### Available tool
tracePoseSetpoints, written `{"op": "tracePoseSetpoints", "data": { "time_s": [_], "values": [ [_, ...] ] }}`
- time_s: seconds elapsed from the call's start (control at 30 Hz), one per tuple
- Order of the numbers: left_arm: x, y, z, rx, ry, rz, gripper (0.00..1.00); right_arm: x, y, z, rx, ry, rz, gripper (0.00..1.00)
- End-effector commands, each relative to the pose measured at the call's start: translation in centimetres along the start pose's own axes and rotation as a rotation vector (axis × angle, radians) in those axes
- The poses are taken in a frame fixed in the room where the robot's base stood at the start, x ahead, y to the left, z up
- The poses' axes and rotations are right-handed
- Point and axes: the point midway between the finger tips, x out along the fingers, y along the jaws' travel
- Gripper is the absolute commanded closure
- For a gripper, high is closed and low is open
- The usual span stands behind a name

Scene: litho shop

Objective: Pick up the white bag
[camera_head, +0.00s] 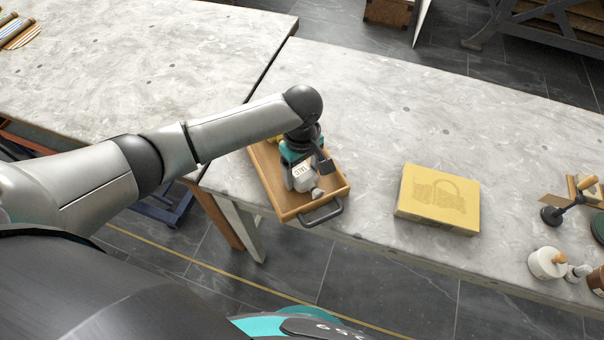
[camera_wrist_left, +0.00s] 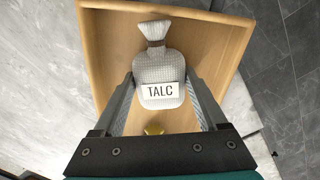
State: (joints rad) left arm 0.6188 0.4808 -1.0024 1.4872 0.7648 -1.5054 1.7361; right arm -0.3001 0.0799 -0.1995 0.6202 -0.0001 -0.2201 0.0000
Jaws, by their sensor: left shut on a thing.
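The white bag (camera_head: 302,178) with a TALC label is in the wooden tray (camera_head: 287,209) on the stone table. In the left wrist view the bag (camera_wrist_left: 158,70) lies between the two fingers, its tied neck pointing to the top of the picture. My left gripper (camera_head: 306,165) is down over the tray and shut on the bag. In the left wrist view its fingers (camera_wrist_left: 162,84) flank the bag's body. I cannot tell whether the bag is clear of the tray floor. My right gripper is not in view.
The tray's dark handle (camera_head: 321,214) juts past the table's front edge.

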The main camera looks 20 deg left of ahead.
Motion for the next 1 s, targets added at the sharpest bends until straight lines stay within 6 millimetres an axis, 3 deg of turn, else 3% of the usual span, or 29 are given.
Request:
{"op": "tracePoseSetpoints", "data": {
  "time_s": [0.07, 0.37, 0.77, 1.0],
  "values": [
    [0.0, 0.0, 0.0, 0.000, 0.000, 0.000, 0.49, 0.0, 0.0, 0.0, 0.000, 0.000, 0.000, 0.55],
    [0.0, 0.0, 0.0, 0.000, 0.000, 0.000, 0.83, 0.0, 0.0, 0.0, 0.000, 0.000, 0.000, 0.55],
    [-0.9, 0.1, 0.0, 0.001, -0.001, 0.003, 0.84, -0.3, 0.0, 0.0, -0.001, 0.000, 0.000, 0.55],
    [-5.1, 0.1, 0.0, 0.001, -0.001, 0.005, 0.84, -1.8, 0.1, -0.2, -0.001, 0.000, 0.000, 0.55]
  ]
}}
